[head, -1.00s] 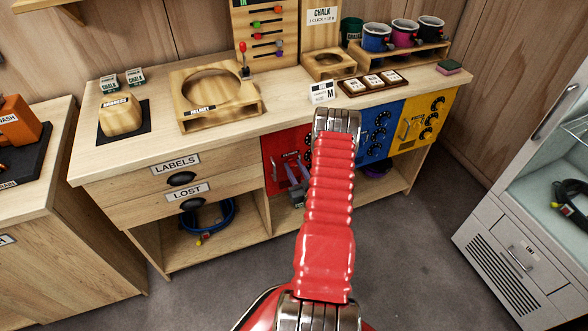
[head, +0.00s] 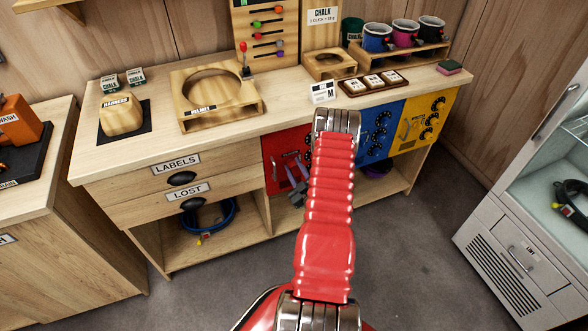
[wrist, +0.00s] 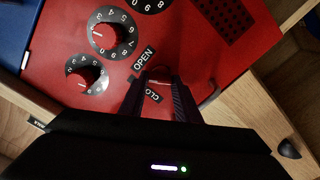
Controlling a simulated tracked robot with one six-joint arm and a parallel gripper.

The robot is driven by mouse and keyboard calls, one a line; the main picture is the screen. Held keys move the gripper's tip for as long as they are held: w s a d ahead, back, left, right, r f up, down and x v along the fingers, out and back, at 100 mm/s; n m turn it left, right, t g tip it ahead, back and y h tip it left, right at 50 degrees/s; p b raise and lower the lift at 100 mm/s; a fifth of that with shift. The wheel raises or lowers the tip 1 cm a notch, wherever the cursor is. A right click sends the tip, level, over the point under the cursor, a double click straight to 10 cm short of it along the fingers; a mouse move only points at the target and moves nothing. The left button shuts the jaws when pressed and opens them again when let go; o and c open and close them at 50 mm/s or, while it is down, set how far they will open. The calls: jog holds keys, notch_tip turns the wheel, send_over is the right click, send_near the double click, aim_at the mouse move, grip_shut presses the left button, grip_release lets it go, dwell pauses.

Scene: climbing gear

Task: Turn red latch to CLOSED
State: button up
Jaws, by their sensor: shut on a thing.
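The red panel (head: 284,147) is on the front of the wooden counter, partly hidden by my arm in the head view. It fills the wrist view (wrist: 195,30). The small red latch (wrist: 159,73) sits between my gripper's fingertips beside the OPEN label (wrist: 143,59). The CLOSED label (wrist: 153,92) is partly covered by the fingers. My gripper (wrist: 160,76) is shut on the latch; its purple fingers also show small in the head view (head: 297,174). The latch's exact angle is hard to tell because the fingers hide much of it.
Two numbered red dials (wrist: 104,36) are beside the latch. A curved handle (wrist: 209,95) is on its other side. Blue (head: 376,132) and yellow (head: 423,118) panels stand to the right. A helmet stand (head: 190,118) is on the counter. The floor (head: 400,260) in front is clear.

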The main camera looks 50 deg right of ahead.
jog(key=n, duration=0.5)
jog(key=shift+w+a+f+n, duration=0.15)
jog(key=shift+w+a+n, duration=0.05)
jog(key=shift+a+n, duration=0.15)
jog(key=n, duration=0.6)
jog(key=shift+f, duration=0.15)
jog(key=o, duration=1)
jog(key=shift+s+d, duration=0.1)
jog(key=shift+d, duration=0.05)
jog(key=shift+o, duration=0.2)
jog(key=shift+s, duration=0.15)
jog(key=v, duration=1.3)
jog(key=shift+s+a, duration=0.2)
jog(key=shift+f+m, duration=0.1)
jog(key=shift+m, duration=0.15)
